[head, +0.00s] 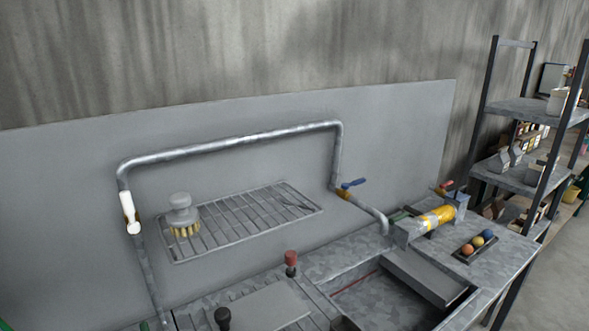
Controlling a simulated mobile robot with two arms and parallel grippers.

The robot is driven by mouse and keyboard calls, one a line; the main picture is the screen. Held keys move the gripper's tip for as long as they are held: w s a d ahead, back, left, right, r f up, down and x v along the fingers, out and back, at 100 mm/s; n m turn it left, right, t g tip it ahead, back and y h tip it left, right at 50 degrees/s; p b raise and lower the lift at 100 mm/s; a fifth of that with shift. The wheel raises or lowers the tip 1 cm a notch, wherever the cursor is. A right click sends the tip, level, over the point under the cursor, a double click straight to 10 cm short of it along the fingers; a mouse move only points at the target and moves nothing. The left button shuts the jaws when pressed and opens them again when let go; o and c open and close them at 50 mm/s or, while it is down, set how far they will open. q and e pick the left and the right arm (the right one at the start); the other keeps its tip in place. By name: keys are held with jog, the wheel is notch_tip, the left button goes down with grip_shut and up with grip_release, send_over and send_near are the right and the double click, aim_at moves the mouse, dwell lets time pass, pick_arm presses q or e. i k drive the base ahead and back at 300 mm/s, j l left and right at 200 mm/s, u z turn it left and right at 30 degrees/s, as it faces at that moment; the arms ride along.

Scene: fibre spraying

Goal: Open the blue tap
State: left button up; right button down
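The blue tap (353,183) is a small blue lever on a brass-coloured valve body (343,194). It sits on the grey metal pipe (240,143) near the pipe's lower right end, in front of the grey back panel. The lever lies roughly level and points to the right, across the line of the pipe. Neither of my grippers shows in the head view, and nothing touches the tap.
A wire rack (245,222) with a round brush (181,215) is left of the tap. A white-handled fitting (130,212) is on the pipe's left leg. A yellow-and-grey device (430,222), a red lever (445,187) and a ball tray (466,255) stand right. Shelves (515,180) are beyond.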

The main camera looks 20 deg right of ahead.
aim_at(354, 184)
jog(key=l+u, duration=0.25)
jog(key=l, duration=0.2)
jog(key=l+u, duration=0.25)
jog(key=l, duration=0.2)
jog(key=k+l+u, duration=0.1)
jog(key=l+u, duration=0.2)
jog(key=l, duration=0.15)
jog(key=k+l+u, duration=0.1)
jog(key=l+u, duration=0.15)
jog(key=l, duration=0.15)
jog(key=k+l, duration=0.1)
jog(key=l, duration=0.25)
jog(key=k+l, duration=0.15)
jog(key=l, duration=0.25)
jog(key=k+l, duration=0.1)
jog(key=l, duration=0.25)
